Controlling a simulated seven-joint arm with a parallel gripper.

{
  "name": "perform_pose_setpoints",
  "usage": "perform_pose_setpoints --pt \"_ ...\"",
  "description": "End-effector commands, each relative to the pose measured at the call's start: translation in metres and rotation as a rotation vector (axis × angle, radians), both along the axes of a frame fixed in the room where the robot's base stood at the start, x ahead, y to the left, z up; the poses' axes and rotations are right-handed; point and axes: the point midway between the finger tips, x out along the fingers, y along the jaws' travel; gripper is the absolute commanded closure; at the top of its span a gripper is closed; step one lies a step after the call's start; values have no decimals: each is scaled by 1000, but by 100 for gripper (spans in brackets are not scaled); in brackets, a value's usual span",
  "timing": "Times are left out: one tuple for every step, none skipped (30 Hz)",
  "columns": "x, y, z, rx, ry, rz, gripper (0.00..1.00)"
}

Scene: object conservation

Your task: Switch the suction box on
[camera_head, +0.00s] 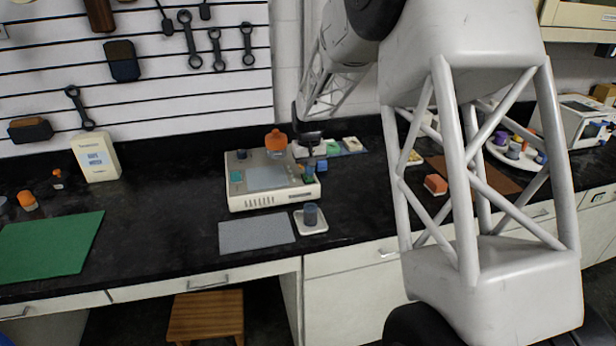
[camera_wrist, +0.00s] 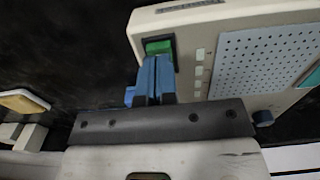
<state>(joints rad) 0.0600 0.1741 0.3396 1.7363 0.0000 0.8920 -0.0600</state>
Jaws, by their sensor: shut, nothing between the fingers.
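The suction box (camera_head: 252,202) is a cream, low box with a grey top panel on the black bench, and an orange bottle stands on its back part. In the wrist view the box (camera_wrist: 210,18) fills the upper right, with its perforated panel (camera_wrist: 262,58) and a green switch (camera_wrist: 158,46) near its corner. My gripper (camera_wrist: 152,62) is shut and empty, with its blue fingertips right at the near edge of the green switch; I cannot tell if they touch. In the head view my gripper (camera_head: 312,168) is over the box's right side. The switch's position is unclear.
The orange bottle (camera_head: 276,142) stands at the back of the box. A grey mat (camera_head: 256,234) and a white coaster (camera_head: 322,226) with a dark cylinder (camera_head: 310,214) lie in front. A green mat (camera_head: 50,248) lies left; an orange block (camera_head: 436,184) sits right.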

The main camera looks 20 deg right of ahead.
Motion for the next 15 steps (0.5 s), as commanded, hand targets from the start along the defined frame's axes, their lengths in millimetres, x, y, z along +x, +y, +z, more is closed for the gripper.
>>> perform_pose_setpoints --pt "0 0 -1 0 0 0 100" --pt "0 0 -1 0 0 0 100" --pt "0 0 -1 0 0 0 100" --pt "0 0 -2 0 0 0 100" --pt "0 0 -2 0 0 0 100" --pt "0 0 -2 0 0 0 100" --pt "0 0 -3 0 0 0 100" --pt "0 0 -3 0 0 0 100" --pt "0 0 -4 0 0 0 100" --pt "0 0 -4 0 0 0 100" --pt "0 0 -4 0 0 0 100" --pt "0 0 -5 0 0 0 100" --pt "0 0 -5 0 0 0 100" --pt "0 0 -5 0 0 0 100" --pt "0 0 -6 0 0 0 100"
